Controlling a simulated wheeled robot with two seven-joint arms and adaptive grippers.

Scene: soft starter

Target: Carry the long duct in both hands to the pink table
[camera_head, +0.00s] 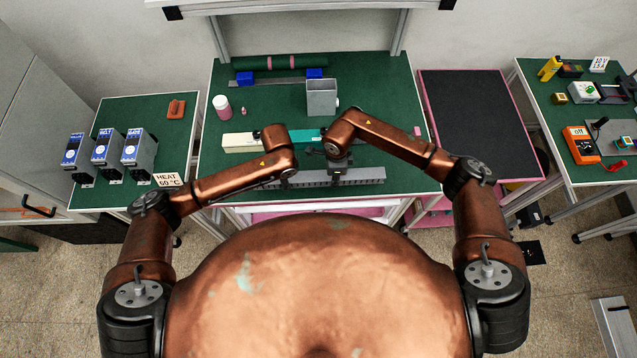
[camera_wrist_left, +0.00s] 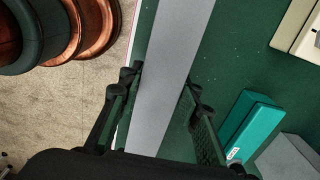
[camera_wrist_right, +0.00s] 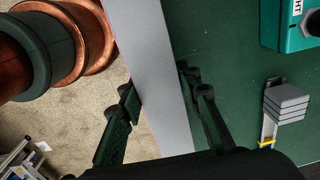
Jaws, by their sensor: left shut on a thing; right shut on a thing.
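The long duct (camera_head: 350,177) is a grey slotted bar at the front edge of the green table, running left to right. In the left wrist view the duct (camera_wrist_left: 172,60) passes between the fingers of my left gripper (camera_wrist_left: 160,97), which is shut on it. In the right wrist view the duct (camera_wrist_right: 148,50) passes between the fingers of my right gripper (camera_wrist_right: 163,95), also shut on it. Whether the duct touches the table top is unclear. The pink table (camera_head: 478,115), with a dark top and pink edges, stands right of the green table. My arms hide parts of the duct.
The pink table's top is clear. Another green-topped table (camera_head: 590,120) with instruments stands further right.

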